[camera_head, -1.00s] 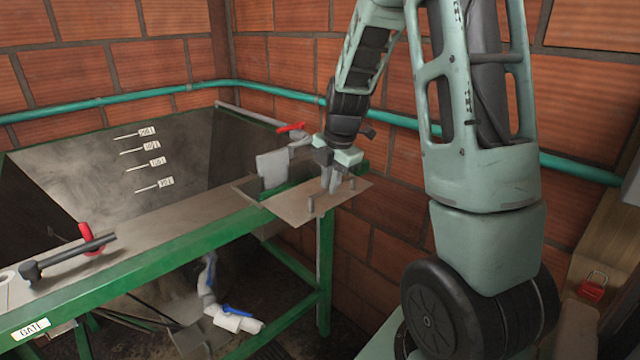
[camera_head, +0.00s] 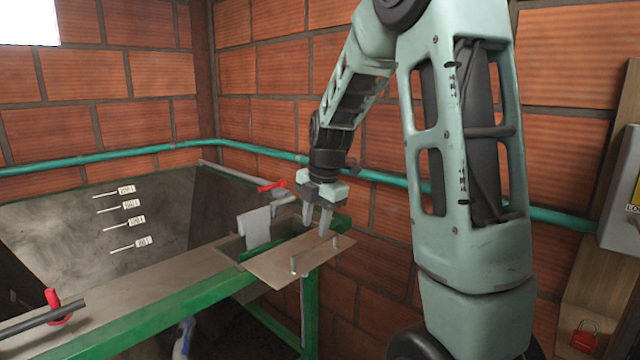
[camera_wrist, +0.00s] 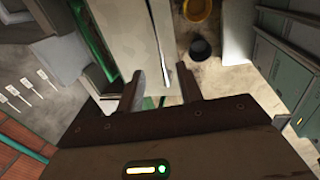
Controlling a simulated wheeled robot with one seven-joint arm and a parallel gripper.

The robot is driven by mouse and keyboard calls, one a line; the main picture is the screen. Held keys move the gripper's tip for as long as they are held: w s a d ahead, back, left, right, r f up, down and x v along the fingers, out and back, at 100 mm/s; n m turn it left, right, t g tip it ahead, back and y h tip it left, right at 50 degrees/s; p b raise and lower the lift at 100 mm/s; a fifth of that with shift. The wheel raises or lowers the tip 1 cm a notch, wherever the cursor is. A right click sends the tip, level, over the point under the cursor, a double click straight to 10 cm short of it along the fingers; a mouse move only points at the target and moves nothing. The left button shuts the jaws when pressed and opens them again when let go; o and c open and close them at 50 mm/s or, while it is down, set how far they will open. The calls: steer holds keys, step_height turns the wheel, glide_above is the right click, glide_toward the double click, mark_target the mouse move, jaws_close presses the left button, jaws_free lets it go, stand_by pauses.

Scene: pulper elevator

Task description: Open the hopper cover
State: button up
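A flat beige plate (camera_head: 270,266), which looks like the hopper cover, lies at the right end of the green-framed hopper top and sticks out past the frame. Two short posts stand on it. My gripper (camera_head: 317,217) is just above the plate near the posts, fingers pointing down, spread apart and empty. In the wrist view my gripper (camera_wrist: 161,88) also shows a clear gap between its fingers. A thin bar (camera_wrist: 159,45) over a pale panel lies in line with that gap. I cannot tell how far the fingertips are above the bar.
The dark hopper (camera_head: 70,225) with level labels fills the left. A grey block (camera_head: 255,227) and a red-handled valve (camera_head: 272,187) stand left of my gripper. A teal pipe (camera_head: 270,149) runs along the brick wall behind. A red padlock (camera_head: 585,336) hangs at the lower right.

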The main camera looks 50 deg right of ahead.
step_height(320, 180, up, 12)
steer(key=s+b, duration=0.1)
steer(key=s, duration=0.1)
steer(key=shift+s+f, duration=0.1)
stand_by(0.5)
steer(key=a+f+m+g+y, duration=0.15)
steer(key=a+f, duration=0.35)
steer(key=a, duration=0.7)
steer(key=a+f+m+t, duration=0.1)
steer(key=a+f+m, duration=0.25)
steer(key=a, duration=0.95)
steer(key=s+a+f+m+g, duration=0.1)
steer(key=s+a+f+m, duration=0.1)
steer(key=s+a+f, duration=0.3)
steer(key=s+a+f+m, duration=0.2)
steer(key=s+a+f, duration=0.3)
steer(key=s+a, duration=0.4)
steer(key=s, duration=0.4)
steer(key=shift+m+g+h, duration=0.3)
steer(key=shift+g+h, duration=0.05)
